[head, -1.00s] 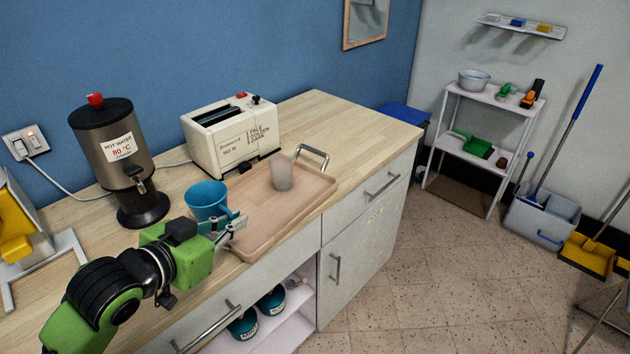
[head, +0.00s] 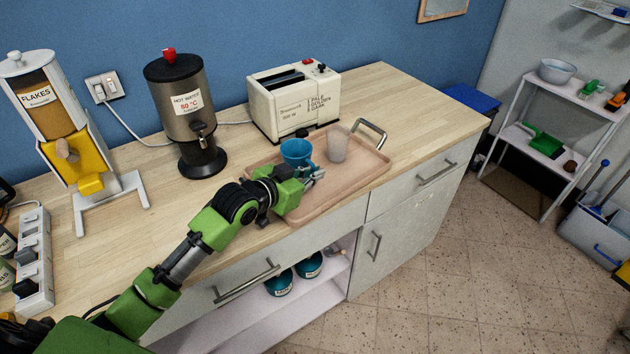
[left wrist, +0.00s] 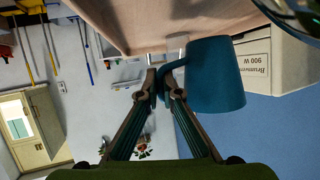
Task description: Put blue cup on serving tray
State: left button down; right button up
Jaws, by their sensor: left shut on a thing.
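The blue cup (head: 297,152) is over the back left part of the light wooden serving tray (head: 313,206), left of a clear tumbler. Whether its base touches the tray, I cannot tell. My left gripper (head: 316,174) reaches in over the tray's front left. In the left wrist view, which is upside down, my left gripper (left wrist: 158,75) is shut on the handle of the blue cup (left wrist: 215,78). The cup looks about upright there, with the tray (left wrist: 150,22) at the picture's top. My right gripper is not in view.
The clear tumbler (head: 337,144) stands on the tray near its far handle (head: 371,132). A cream toaster (head: 292,101) is right behind the tray. A hot water dispenser (head: 182,115) and a flakes dispenser (head: 62,125) stand to the left. The counter's right end is clear.

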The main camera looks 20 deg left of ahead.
pick_arm(q)
jog(key=shift+w+f, duration=0.15)
jog(key=shift+w, duration=0.05)
notch_tip(320, 180, down, 3)
jog(key=shift+w+f+p, duration=0.15)
jog(key=shift+f+p, duration=0.05)
jog(key=shift+p, duration=0.4)
jog(key=c, duration=2.6)
grip_release()
jog(key=shift+f, duration=0.25)
jog(key=shift+c, duration=0.2)
jog(key=o, duration=0.4)
jog(key=shift+r, duration=0.2)
